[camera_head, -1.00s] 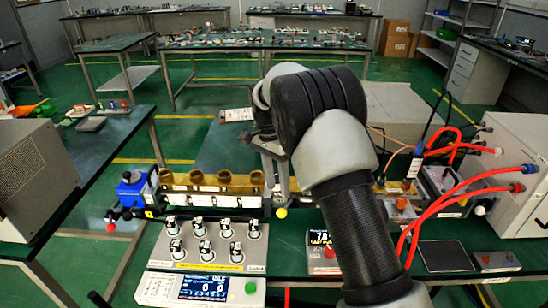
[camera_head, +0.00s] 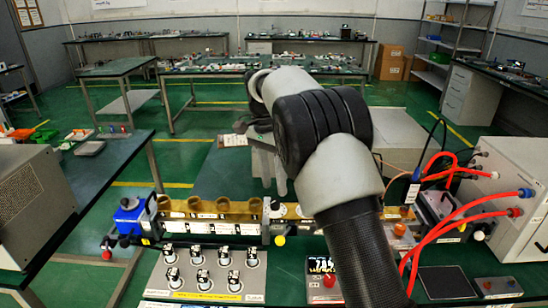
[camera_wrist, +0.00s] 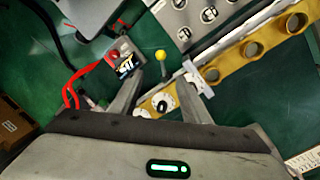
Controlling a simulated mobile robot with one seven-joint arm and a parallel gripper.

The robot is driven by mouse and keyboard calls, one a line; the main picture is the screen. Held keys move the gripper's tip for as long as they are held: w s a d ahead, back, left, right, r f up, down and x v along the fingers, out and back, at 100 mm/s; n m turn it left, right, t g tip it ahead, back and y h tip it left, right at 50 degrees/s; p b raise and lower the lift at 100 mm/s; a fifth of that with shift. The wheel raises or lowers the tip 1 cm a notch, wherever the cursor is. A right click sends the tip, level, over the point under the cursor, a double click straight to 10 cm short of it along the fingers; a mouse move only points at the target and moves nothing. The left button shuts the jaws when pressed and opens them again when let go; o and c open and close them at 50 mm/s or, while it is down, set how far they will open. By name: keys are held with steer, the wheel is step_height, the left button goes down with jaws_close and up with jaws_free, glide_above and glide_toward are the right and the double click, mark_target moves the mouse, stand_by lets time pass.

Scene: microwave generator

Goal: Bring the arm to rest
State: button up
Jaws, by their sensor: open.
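My arm (camera_head: 345,190) reaches forward, bent, over the right half of the bench. My gripper (camera_wrist: 162,78) is open in the wrist view, its two fingers apart with nothing held between them. In the head view, its grey fingers hang just behind the brass waveguide line (camera_head: 195,208); the arm hides part of the hand and bench. The wrist view shows the waveguide (camera_wrist: 245,52) running diagonally below the gripper. A yellow knob (camera_wrist: 160,56) shows beyond the fingertips. The fingers appear above the waveguide; I cannot tell the exact gap.
At right are a white box (camera_head: 505,200) and red cables (camera_head: 450,222). A black square pad (camera_head: 445,283) lies at front right.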

steer(key=s+d+r+n+t+y+p, duration=0.1)
steer(key=s+d+r+n+t+p, duration=0.1)
steer(key=s+d+r, duration=0.55)
steer(key=s+d+r+n+t+y+p, duration=0.1)
steer(key=s+d+r+n+t, duration=0.2)
steer(key=s+r, duration=0.6)
steer(key=s+d+n+t+p, duration=0.1)
steer(key=s+d+n, duration=0.1)
steer(key=s, duration=0.5)
steer(key=s+d+n+t+p, duration=0.1)
steer(key=s+d+n, duration=0.1)
steer(key=s, duration=0.6)
steer(key=shift+d+f+n+h+p, duration=0.3)
steer(key=shift+d+n+h+p, duration=0.1)
steer(key=shift+d, duration=0.2)
steer(key=shift+s+d, duration=0.1)
